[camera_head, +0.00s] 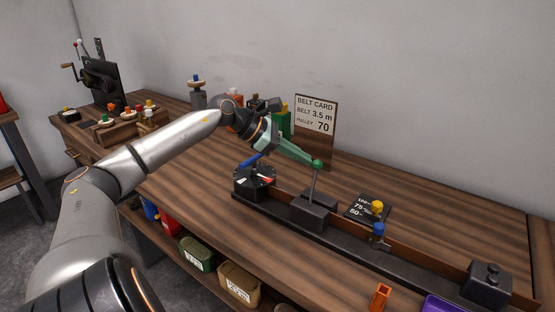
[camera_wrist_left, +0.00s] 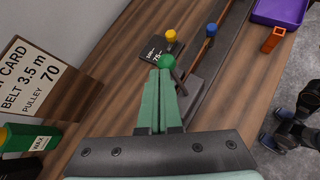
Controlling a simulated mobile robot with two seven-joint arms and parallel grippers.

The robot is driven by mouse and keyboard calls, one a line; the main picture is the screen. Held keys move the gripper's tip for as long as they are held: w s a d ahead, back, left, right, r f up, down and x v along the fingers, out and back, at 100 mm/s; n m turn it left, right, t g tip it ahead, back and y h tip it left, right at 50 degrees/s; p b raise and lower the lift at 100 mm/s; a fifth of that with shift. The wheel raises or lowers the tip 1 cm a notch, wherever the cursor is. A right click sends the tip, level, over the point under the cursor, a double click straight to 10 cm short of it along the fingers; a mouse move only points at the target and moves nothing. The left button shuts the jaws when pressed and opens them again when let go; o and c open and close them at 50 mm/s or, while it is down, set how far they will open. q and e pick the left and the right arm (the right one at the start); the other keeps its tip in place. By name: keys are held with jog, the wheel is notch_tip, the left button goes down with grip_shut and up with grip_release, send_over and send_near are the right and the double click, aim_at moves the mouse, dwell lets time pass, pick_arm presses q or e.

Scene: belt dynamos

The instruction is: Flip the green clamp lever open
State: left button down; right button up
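The clamp lever is a thin grey rod (camera_head: 313,185) with a green ball knob (camera_head: 317,163) on top. It rises nearly upright from a dark block (camera_head: 315,210) on the long black rail. In the left wrist view the green knob (camera_wrist_left: 167,61) is just beyond the fingertips. My left gripper (camera_head: 305,158) reaches in from the left, its long green fingers close together with their tips at the knob. In the left wrist view the fingers (camera_wrist_left: 163,78) look shut, with nothing visible between them. Contact with the knob cannot be told for sure. My right gripper is not in view.
A dial (camera_head: 254,182) with a blue handle stands left of the block. A belt card (camera_head: 315,125) stands behind. A black plate (camera_head: 367,208), a yellow knob (camera_head: 377,207) and a blue knob (camera_head: 378,230) are to the right. The tabletop at the back right is clear.

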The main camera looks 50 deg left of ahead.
pick_arm(q)
jog(key=shift+w+r+p, duration=0.15)
jog(key=shift+r+p, duration=0.45)
jog(key=shift+r, duration=0.2)
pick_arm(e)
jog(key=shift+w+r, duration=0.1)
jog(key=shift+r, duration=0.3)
